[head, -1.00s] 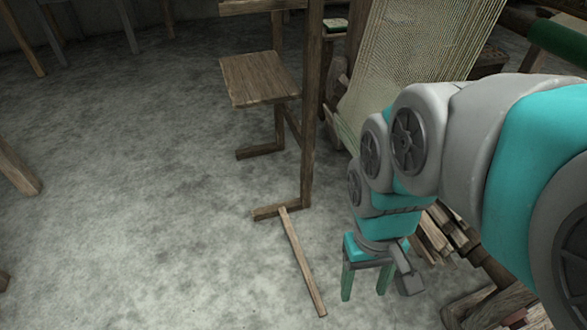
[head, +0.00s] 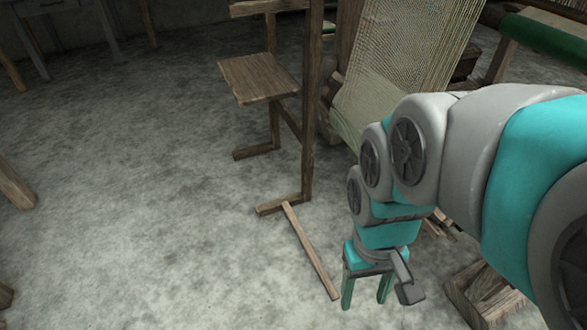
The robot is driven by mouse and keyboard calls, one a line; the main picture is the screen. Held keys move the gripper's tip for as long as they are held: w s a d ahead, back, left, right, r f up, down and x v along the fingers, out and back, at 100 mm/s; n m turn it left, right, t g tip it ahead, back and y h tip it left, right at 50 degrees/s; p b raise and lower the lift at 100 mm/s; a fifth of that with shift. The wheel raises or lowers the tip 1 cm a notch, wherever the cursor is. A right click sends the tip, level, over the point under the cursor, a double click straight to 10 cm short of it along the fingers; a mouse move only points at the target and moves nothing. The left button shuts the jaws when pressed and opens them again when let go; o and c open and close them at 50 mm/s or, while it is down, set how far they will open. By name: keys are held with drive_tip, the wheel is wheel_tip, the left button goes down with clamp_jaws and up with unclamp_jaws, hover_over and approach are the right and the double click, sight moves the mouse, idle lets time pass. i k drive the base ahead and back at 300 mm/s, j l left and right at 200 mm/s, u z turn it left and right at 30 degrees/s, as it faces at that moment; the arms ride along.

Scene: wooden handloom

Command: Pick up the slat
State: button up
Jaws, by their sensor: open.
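The slat (head: 311,250) is a thin, light wooden strip lying toward the middle of the picture. Its far end touches or rests by the foot of a wooden frame, and its near end lies on the grey floor. My gripper (head: 366,300) is open and points down, just right of the slat's near end. Its two green fingers are apart with nothing seen between them. I cannot tell how high the fingertips are above the floor.
The wooden frame (head: 308,110) stands upright behind the slat, with a wooden seat (head: 259,78) on its left. Woven threads (head: 400,70) hang at the back right. Wooden beams (head: 478,290) lie right of my gripper.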

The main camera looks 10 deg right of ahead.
sight(330, 289)
drive_tip(key=j, duration=0.35)
drive_tip(key=i+j, duration=0.15)
drive_tip(key=j, duration=0.6)
drive_tip(key=j+z, duration=0.3)
drive_tip(key=z, duration=0.15)
drive_tip(key=i+j+z, duration=0.1)
drive_tip(key=j+z, duration=0.55)
drive_tip(key=z, duration=0.75)
